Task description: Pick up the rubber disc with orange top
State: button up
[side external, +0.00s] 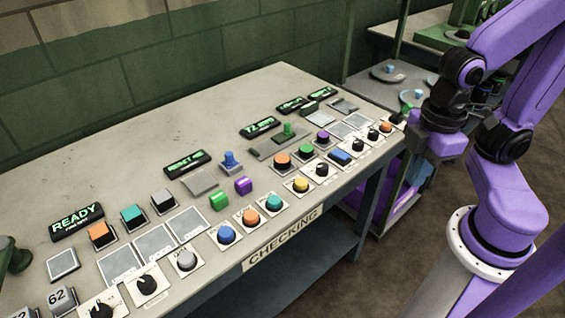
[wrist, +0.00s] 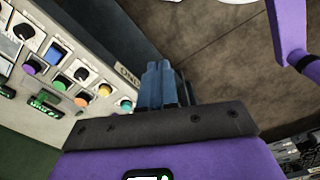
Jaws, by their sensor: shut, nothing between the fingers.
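Several round pieces with orange tops show in the side view. One round orange-topped piece (side external: 282,161) sits on the bench panel beside a green-topped one (side external: 306,151) and a purple-topped one (side external: 322,136). It also shows in the wrist view (wrist: 80,102). Other round orange tops are a front-row one (side external: 249,217) and one at the far right end (side external: 386,127). I cannot tell which is the rubber disc. My gripper (wrist: 160,72) has blue fingers that are shut and empty, over the bench's front edge, apart from these pieces. The fingers are not clear in the side view.
The grey bench (side external: 95,160) carries buttons, knobs, square plates and lit signs. A blue peg (side external: 229,161) and a green piece (side external: 287,131) stand up from it. The back of the bench is bare.

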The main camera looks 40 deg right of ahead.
jog(key=o, duration=1.5)
jog(key=shift+c, duration=0.2)
jog(key=n, duration=0.4)
send_over(282, 158)
notch_tip(282, 158, down, 12)
jog(key=shift+d+f, duration=0.1)
jog(key=shift+f, duration=0.05)
jog(key=shift+a+f, duration=0.2)
jog(key=shift+f, duration=2.5)
